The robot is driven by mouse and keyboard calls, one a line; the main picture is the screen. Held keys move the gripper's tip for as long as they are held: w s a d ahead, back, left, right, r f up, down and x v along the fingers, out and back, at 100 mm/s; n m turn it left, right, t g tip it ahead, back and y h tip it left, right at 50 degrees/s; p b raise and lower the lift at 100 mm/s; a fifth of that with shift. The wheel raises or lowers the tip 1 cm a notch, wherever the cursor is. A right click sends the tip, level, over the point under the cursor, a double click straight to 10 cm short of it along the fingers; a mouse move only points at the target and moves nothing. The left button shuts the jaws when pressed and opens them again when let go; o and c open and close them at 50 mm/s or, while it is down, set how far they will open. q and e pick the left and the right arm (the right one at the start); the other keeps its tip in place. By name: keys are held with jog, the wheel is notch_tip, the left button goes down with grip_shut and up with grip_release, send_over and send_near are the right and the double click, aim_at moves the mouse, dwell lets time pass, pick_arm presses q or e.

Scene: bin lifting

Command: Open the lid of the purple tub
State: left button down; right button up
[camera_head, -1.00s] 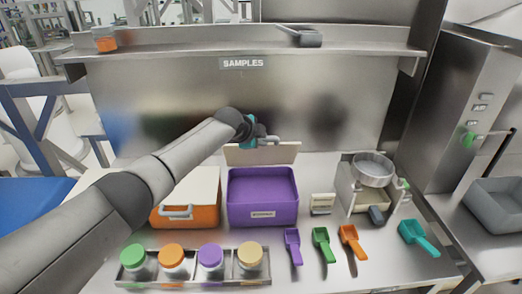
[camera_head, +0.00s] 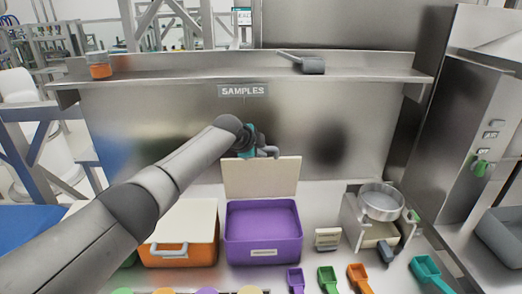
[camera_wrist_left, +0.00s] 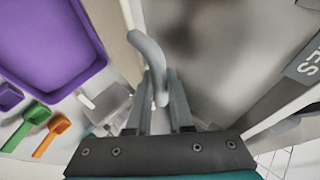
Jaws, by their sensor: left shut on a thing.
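The purple tub (camera_head: 263,254) stands on the bench in the head view with its inside showing. Its cream lid (camera_head: 262,178) stands up at the tub's back edge. My left gripper (camera_head: 266,151) is at the lid's top edge, partly behind it. In the left wrist view, my left gripper (camera_wrist_left: 159,98) is shut on the curved grey lid handle (camera_wrist_left: 149,50). The purple tub (camera_wrist_left: 85,70) also shows at the upper left there. My right gripper is not in view.
An orange tub (camera_head: 180,254) with its cream lid down stands left, beneath my left arm. A scale with a round metal pan (camera_head: 381,200) stands right. Several scoops lie in front. A steel wall with a shelf (camera_head: 200,68) rises close behind the lid.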

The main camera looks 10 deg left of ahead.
pick_arm(q)
jog(key=shift+f, duration=0.2)
jog(key=c, duration=0.9)
grip_release()
jog(key=shift+s, duration=0.1)
jog(key=shift+o, duration=0.5)
jog(key=shift+s+f, duration=0.1)
jog(key=shift+s+a, duration=0.1)
jog(key=shift+s, duration=0.05)
jog(key=r+v, duration=0.1)
jog(key=v, duration=1.4)
jog(key=shift+w, duration=0.2)
